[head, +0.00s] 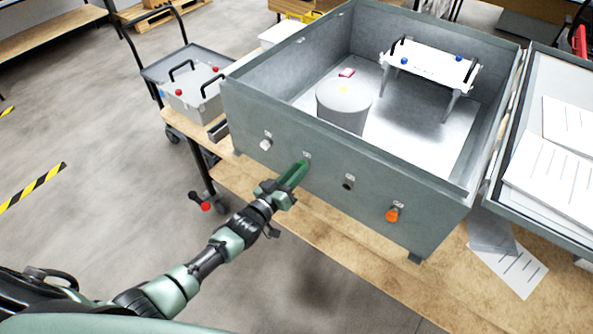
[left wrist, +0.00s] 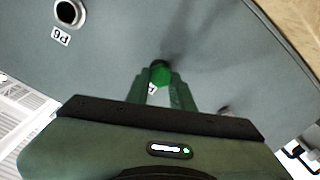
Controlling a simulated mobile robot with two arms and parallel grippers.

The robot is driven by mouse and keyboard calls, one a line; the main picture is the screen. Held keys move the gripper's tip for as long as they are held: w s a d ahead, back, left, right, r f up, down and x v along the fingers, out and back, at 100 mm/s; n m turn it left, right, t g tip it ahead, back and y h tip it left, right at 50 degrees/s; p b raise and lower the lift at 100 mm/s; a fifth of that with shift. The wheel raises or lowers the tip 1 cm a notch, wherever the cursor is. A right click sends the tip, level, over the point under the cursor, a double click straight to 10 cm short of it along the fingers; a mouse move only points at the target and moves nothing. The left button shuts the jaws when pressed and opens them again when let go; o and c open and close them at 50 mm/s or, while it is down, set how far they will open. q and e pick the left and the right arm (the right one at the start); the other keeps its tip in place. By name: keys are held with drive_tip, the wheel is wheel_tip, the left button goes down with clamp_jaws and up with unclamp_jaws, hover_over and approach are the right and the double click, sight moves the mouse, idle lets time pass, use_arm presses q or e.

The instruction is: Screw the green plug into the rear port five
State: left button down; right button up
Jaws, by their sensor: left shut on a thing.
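The green plug (left wrist: 160,72) shows in the left wrist view between the fingertips of my left gripper (left wrist: 161,90), against the grey wall of the analyser housing. My left gripper is shut on it. In the head view my left gripper (head: 297,173) reaches the housing wall (head: 322,172) just below a small port label (head: 307,155); the plug is hard to tell from the green fingers there. The plug hides the port behind it, so I cannot tell how deep it sits. An open port labelled P6 (left wrist: 69,13) is beside it. My right gripper is not in view.
On the same wall are a white plug (head: 265,145), an open dark port (head: 348,182) and an orange plug (head: 392,215). The open housing holds a grey cylinder (head: 343,108) and a white handled plate (head: 430,65). The wooden bench (head: 350,262) is clear below the wall.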

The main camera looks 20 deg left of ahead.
use_arm(q)
drive_tip(key=shift+a+f+m+b, duration=0.15)
drive_tip(key=shift+m+b, duration=1.9)
drive_tip(key=shift+m, duration=4.55)
drive_tip(key=shift+d+f+m+b, duration=0.1)
drive_tip(key=shift+m+b, duration=1.9)
drive_tip(key=shift+m, duration=4.6)
